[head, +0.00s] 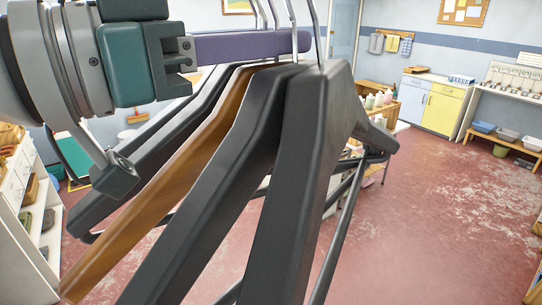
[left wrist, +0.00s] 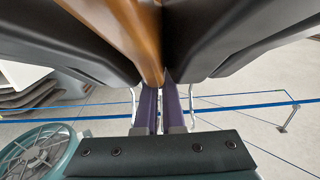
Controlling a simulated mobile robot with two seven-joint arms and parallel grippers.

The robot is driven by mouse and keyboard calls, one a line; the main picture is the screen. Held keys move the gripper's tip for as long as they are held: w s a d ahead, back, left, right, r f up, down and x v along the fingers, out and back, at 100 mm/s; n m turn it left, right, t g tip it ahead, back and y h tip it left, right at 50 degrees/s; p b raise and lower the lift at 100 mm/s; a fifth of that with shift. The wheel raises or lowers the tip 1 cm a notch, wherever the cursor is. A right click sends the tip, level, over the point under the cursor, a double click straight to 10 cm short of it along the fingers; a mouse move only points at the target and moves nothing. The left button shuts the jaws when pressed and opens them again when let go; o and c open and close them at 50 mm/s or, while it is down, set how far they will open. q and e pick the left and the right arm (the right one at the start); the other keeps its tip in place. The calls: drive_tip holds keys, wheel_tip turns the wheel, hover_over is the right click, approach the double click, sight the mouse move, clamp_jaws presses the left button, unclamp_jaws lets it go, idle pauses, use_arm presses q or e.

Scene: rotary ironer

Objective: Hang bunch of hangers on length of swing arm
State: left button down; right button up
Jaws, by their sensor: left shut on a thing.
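A bunch of several hangers (head: 296,170), black ones and one brown wooden one (head: 190,180), fills the front of the head view. My left gripper (head: 303,42) reaches in from the upper left. Its purple fingers are shut on the bunch at the necks, just under the thin metal hooks (head: 317,25), whose tops are cut off by the picture edge. In the left wrist view, the fingers (left wrist: 160,90) meet just below the brown hanger (left wrist: 135,35), with black shoulders on both sides. I cannot pick out the swing arm with certainty. My right gripper is not in view.
A white shelf unit (head: 22,190) stands at the left. A bottle cart, white and yellow cabinets (head: 440,103) and a bench with bins (head: 508,138) stand at the back. Red floor (head: 440,220) is open at the right. The hangers hide much of the middle.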

sight(223, 111)
use_arm(q)
drive_tip(key=shift+a+r, duration=0.1)
drive_tip(key=shift+r, duration=0.3)
drive_tip(key=shift+s+a+r, duration=0.4)
drive_tip(key=shift+a+r, duration=0.1)
drive_tip(key=shift+b+v, duration=0.65)
drive_tip(key=shift+v, duration=0.95)
drive_tip(key=shift+b+v, duration=1.15)
drive_tip(key=shift+v, duration=0.45)
drive_tip(key=shift+s+a, duration=0.15)
drive_tip(key=shift+a, duration=0.05)
